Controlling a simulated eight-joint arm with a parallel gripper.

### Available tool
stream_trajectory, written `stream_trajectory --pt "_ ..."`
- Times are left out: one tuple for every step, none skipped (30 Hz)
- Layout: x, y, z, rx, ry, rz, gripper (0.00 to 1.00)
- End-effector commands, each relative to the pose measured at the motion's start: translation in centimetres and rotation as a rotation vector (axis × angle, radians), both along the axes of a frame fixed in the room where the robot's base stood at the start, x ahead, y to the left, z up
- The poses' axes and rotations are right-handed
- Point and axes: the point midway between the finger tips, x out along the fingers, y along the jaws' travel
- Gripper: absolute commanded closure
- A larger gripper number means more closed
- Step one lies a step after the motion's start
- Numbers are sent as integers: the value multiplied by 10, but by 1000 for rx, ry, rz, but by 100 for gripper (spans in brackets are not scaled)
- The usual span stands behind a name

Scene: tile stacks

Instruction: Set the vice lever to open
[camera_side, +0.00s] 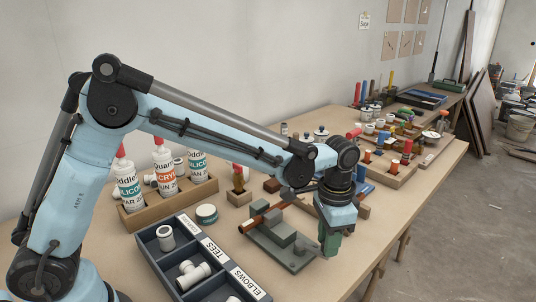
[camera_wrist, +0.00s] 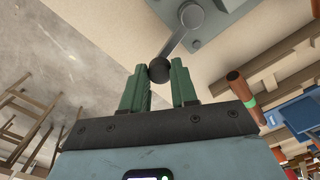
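The vice (camera_side: 285,238) has a grey-green base with blocky jaws, and a copper-coloured pipe (camera_side: 259,218) lies along it. In the wrist view the grey vice lever (camera_wrist: 178,40) runs from a round pivot (camera_wrist: 191,15) down to a black ball knob (camera_wrist: 159,71). My gripper (camera_wrist: 159,79) has two green fingers set apart, with the knob between their tips. The knob about fills the gap; I cannot tell whether the fingers press on it. In the side view my gripper (camera_side: 330,240) points down at the right end of the vice and hides the knob.
A dark tray (camera_side: 190,262) with white pipe fittings stands in front, left of the vice. A wooden box (camera_side: 175,203) of sealant bottles stands behind it. Wooden racks with coloured tools (camera_side: 385,165) are farther back. The right table edge is close to my gripper.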

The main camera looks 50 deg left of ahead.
Motion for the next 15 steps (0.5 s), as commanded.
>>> stream_trajectory --pt "0 0 0 0 0 0 89" --pt "0 0 0 0 0 0 94" --pt "0 0 0 0 0 0 100" --pt "0 0 0 0 0 0 100" --pt "0 0 0 0 0 0 100" --pt "0 0 0 0 0 0 100" --pt "0 0 0 0 0 0 100" --pt "0 0 0 0 0 0 100" --pt "0 0 0 0 0 0 100" --pt "0 0 0 0 0 0 100" --pt "0 0 0 0 0 1 100" --pt "0 0 0 0 0 3 100" --pt "0 0 0 0 0 6 100" --pt "1 0 0 0 0 10 100" --pt "1 0 0 0 0 16 100"
